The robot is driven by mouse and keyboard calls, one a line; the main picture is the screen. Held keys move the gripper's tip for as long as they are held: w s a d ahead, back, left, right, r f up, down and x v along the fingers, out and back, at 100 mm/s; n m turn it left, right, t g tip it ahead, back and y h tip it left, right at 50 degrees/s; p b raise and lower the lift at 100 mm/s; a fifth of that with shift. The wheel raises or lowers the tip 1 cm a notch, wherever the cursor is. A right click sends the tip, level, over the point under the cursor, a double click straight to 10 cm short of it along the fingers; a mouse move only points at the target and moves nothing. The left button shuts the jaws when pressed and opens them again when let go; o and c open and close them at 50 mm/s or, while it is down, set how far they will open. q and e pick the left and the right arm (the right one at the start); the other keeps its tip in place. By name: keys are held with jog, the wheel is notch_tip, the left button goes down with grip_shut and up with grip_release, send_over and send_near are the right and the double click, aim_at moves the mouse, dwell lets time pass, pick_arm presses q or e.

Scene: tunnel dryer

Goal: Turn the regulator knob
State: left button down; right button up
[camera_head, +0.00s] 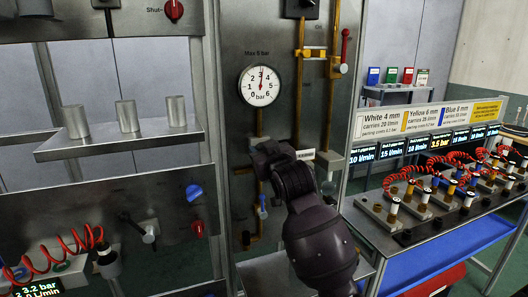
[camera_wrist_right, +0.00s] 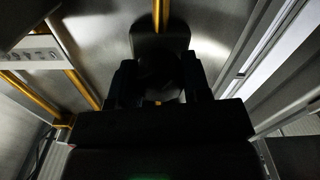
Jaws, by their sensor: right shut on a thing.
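My right gripper (camera_head: 262,158) is at the upright panel, below the round gauge, with its arm coming up from the lower right. In the head view the gripper largely hides the knob. The white gauge (camera_head: 259,85), marked in bar, has its needle near 3. My left gripper is not in view.
Brass pipes (camera_head: 298,95) run down the panel, with a red-handled valve (camera_head: 344,50) to the right and a small blue-handled valve (camera_head: 262,207) below. A bench (camera_head: 440,228) with fittings and red coiled hoses stands at right. A shelf (camera_head: 110,146) with metal cylinders is at left.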

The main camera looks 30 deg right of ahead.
jog(key=o, duration=0.9)
jog(key=shift+o, duration=0.2)
jog(key=b+v, duration=0.1)
jog(key=v, duration=1)
jog(key=shift+w, duration=0.1)
